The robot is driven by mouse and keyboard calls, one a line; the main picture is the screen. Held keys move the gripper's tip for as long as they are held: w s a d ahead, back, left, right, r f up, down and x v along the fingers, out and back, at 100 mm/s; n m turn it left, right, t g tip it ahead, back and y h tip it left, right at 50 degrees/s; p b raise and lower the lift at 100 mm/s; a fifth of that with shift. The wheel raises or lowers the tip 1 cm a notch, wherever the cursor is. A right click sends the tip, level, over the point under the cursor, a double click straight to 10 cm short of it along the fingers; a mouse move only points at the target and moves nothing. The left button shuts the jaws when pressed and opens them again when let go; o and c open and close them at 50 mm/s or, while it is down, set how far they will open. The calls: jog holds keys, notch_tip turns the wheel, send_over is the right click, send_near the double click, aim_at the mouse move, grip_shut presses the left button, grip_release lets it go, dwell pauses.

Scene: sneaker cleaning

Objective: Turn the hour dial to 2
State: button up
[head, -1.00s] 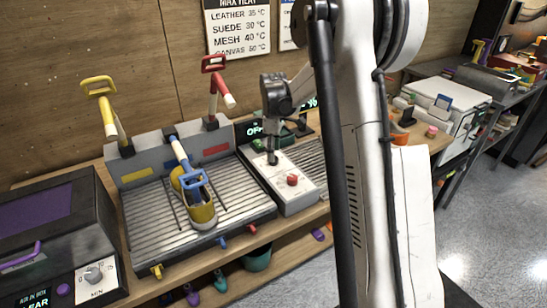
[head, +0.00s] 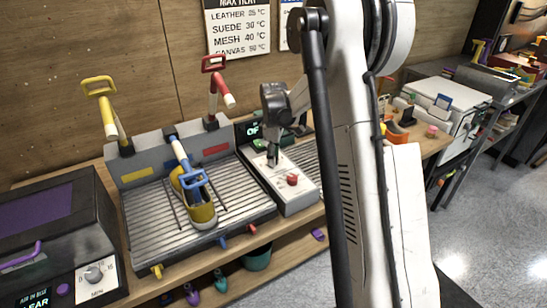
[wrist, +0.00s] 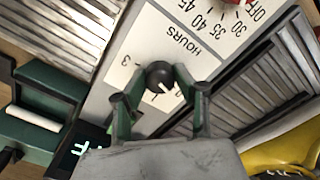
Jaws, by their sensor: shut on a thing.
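The hour dial (wrist: 160,75) is a small dark round knob with a white pointer mark, on a white panel marked HOURS. In the wrist view its mark points to the lower right of the picture, away from the printed 3; the figure near the mark is partly covered by a finger. My gripper (wrist: 160,78) has its two green-grey fingers closed on either side of the dial. In the head view my gripper (head: 272,158) reaches down onto the white control box (head: 300,197), and the dial is mostly hidden.
A display (head: 253,131) stands behind, partly hidden. A ribbed rack (head: 145,205) with a yellow shoe (head: 203,216) and coloured levers lies to the left.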

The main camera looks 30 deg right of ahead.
jog(key=m+b, duration=0.3)
jog(key=m, duration=0.1)
jog(key=shift+f+m, duration=0.15)
jog(key=shift+m, duration=0.25)
jog(key=m+b, duration=0.2)
jog(key=m, duration=0.3)
jog(key=m+b, duration=0.2)
jog(key=m, duration=0.3)
jog(key=shift+m, duration=0.4)
jog(key=shift+m+b, duration=0.35)
jog(key=shift+m, duration=1.75)
jog(key=o, duration=1.1)
